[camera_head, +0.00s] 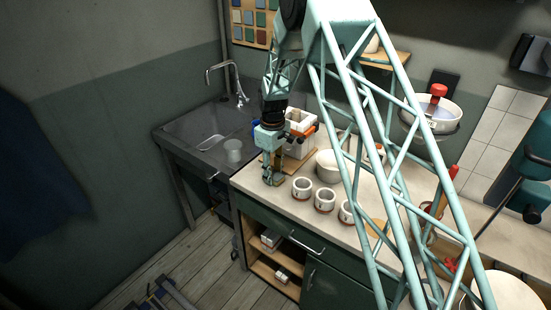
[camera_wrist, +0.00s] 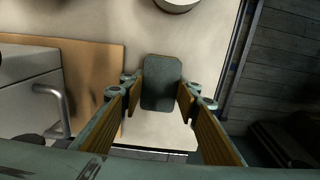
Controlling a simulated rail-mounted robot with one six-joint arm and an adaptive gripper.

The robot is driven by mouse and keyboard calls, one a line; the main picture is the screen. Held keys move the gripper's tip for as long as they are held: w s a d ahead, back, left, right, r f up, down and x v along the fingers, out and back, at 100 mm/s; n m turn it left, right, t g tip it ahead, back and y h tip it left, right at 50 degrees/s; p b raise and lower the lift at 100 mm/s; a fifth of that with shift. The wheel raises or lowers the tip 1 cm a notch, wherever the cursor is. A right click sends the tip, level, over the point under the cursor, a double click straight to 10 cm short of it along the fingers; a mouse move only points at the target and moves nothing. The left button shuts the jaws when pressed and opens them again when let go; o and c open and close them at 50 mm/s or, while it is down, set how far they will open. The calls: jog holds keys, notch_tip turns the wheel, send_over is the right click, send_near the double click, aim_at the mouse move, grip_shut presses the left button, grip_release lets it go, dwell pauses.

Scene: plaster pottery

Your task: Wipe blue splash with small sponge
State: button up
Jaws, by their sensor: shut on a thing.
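My gripper (camera_head: 272,180) is low over the left end of the pale worktop (camera_head: 265,198), near its front edge. In the wrist view my gripper (camera_wrist: 160,98) has its wooden-faced fingers on either side of a dark grey-green rounded block, which looks like the small sponge (camera_wrist: 161,75). The fingers are shut on it. In the head view the sponge is too small and dark to make out clearly. I cannot tell whether it touches the worktop. No blue splash can be made out in either view; it may be hidden under the sponge or gripper.
Several white cups with brown bases (camera_head: 302,187) stand right of my gripper, with a white bowl (camera_head: 327,165) behind. A white mould (camera_head: 301,126) stands on a wooden board (camera_wrist: 98,60) beside my gripper.

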jog(key=shift+s+a+f, duration=0.2)
jog(key=shift+s+a, duration=0.55)
jog(key=shift+s, duration=0.3)
jog(key=shift+w+d+r, duration=0.15)
jog(key=shift+w+d, duration=0.25)
jog(key=shift+w, duration=0.2)
jog(key=shift+w+d+f, duration=0.2)
jog(key=shift+w+d, duration=0.15)
jog(key=shift+w, duration=0.05)
jog(key=shift+w+d+r, duration=0.2)
jog(key=shift+w, duration=0.2)
jog(key=shift+w+d+f, duration=0.1)
jog(key=shift+w+d, duration=0.15)
jog(key=shift+w+d+r, duration=0.1)
jog(key=shift+w+r, duration=0.05)
jog(key=shift+r, duration=0.05)
notch_tip(320, 180, up, 3)
jog(key=shift+f+p, duration=0.1)
jog(key=shift+p, duration=0.4)
jog(key=shift+r, duration=0.55)
jog(key=shift+r+p, duration=0.85)
jog(key=shift+r, duration=1.1)
